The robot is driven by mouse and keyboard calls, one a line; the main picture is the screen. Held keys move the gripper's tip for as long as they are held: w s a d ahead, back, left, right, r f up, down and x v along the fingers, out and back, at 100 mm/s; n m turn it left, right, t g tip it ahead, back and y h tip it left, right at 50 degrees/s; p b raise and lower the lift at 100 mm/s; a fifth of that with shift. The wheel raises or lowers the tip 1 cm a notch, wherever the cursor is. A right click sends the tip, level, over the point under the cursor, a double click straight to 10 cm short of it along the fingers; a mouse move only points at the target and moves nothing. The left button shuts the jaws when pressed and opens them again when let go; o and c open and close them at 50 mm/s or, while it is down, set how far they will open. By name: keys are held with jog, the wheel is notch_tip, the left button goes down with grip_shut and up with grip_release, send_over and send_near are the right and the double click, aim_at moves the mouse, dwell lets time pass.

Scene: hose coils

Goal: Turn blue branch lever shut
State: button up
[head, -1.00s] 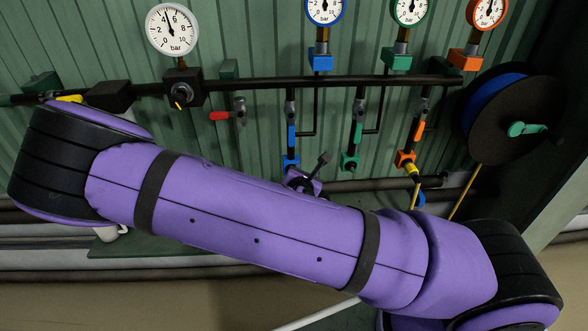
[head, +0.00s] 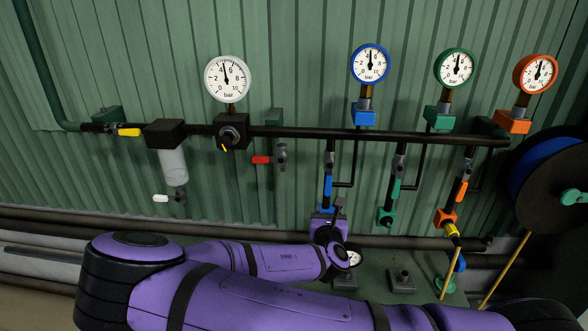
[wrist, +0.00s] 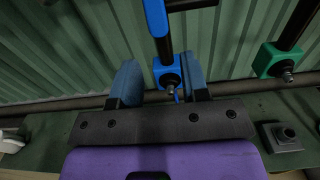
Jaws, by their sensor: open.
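The blue branch lever (head: 327,187) hangs along its vertical black pipe below the dark manifold pipe, lined up with the branch. In the wrist view the blue lever (wrist: 155,18) shows at the top, above a blue block fitting (wrist: 167,72). My gripper (wrist: 162,84) is open, its two blue-grey fingers on either side of the lower part of that block in the picture. I cannot tell whether they touch it. Nothing is held. In the head view my gripper (head: 329,216) is just below the blue branch, and partly hides its lower end.
A green lever (head: 395,189) and an orange lever (head: 461,191) are on branches to the right. A red lever (head: 261,160) is to the left. Gauges sit above. A hose reel (head: 548,190) is at far right. A green ledge (head: 375,285) lies below.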

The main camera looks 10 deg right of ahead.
aim_at(327, 198)
jog(key=shift+x, duration=2.9)
jog(key=shift+w, duration=0.15)
jog(key=shift+c, duration=0.4)
